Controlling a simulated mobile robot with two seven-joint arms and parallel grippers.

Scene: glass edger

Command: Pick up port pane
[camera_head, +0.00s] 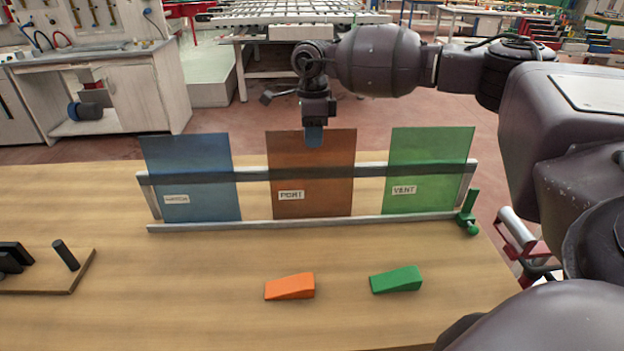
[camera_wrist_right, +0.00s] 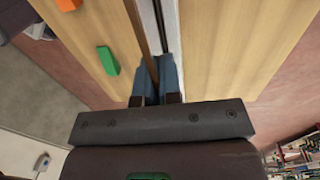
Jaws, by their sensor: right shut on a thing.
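The port pane (camera_head: 313,180) is an orange-brown sheet labelled PORT, standing upright in the middle of the rack (camera_head: 290,222). My right gripper (camera_head: 314,136) is at its top edge from above, shut on it. In the right wrist view the blue fingertips (camera_wrist_right: 157,78) close around the pane's thin edge (camera_wrist_right: 141,30). The pane's lower edge still meets the rack's bottom rail. A blue pane (camera_head: 190,172) stands to its left and a green pane labelled VENT (camera_head: 430,165) to its right. My left gripper is not in view.
An orange wedge (camera_head: 289,287) and a green wedge (camera_head: 396,280) lie on the wooden table (camera_head: 190,310) in front of the rack. A green clamp (camera_head: 468,215) is at the rack's right end. A board with black pegs (camera_head: 65,255) lies at the left.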

